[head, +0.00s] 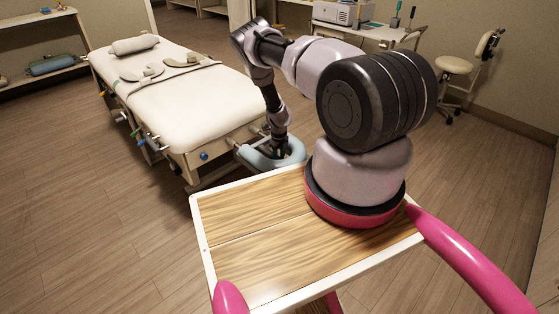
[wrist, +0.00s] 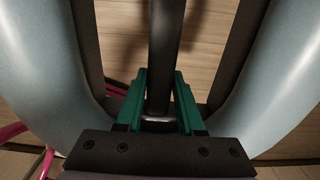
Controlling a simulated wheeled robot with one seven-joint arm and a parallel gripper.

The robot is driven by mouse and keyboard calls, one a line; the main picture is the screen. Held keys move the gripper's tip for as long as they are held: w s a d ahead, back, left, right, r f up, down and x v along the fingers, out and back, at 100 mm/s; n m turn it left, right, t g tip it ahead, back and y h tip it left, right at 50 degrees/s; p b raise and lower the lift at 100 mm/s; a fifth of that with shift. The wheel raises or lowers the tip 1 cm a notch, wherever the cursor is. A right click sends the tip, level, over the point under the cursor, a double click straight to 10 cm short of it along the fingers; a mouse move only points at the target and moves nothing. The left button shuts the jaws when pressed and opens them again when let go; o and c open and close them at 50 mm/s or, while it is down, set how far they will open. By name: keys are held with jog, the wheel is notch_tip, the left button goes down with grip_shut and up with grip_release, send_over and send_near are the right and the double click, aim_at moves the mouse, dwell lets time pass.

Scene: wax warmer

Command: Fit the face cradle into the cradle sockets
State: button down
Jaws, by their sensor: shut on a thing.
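The face cradle (head: 252,157) is a light-blue U-shaped pad, held just off the near right end of the massage table (head: 180,90). In the wrist view its two padded sides (wrist: 45,65) flank a dark central bar (wrist: 165,50). My gripper (head: 279,150) is over the cradle; in the wrist view its green fingers (wrist: 160,95) are closed around the bar. The table's end frame (head: 222,146) is close to the cradle's left. The sockets are too small or hidden to make out, and I cannot tell whether the cradle touches the frame.
My wood-topped base is in front of the cradle. A blue knob (head: 204,155) sits on the table's end corner. A bolster (head: 135,45) and cushions lie on the table. A stool (head: 465,70) and desk stand at the back right. The floor at left is clear.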

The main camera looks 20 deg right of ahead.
jog(key=shift+w+a, duration=0.2)
jog(key=shift+w, duration=0.3)
jog(key=shift+w+a, duration=0.15)
jog(key=shift+w, duration=0.3)
dwell(0.3)
grip_release()
jog(key=shift+s, duration=0.1)
jog(key=shift+r, duration=0.15)
dwell(0.6)
jog(key=shift+r, duration=1.65)
notch_tip(320, 180, up, 11)
jog(key=shift+f, duration=0.15)
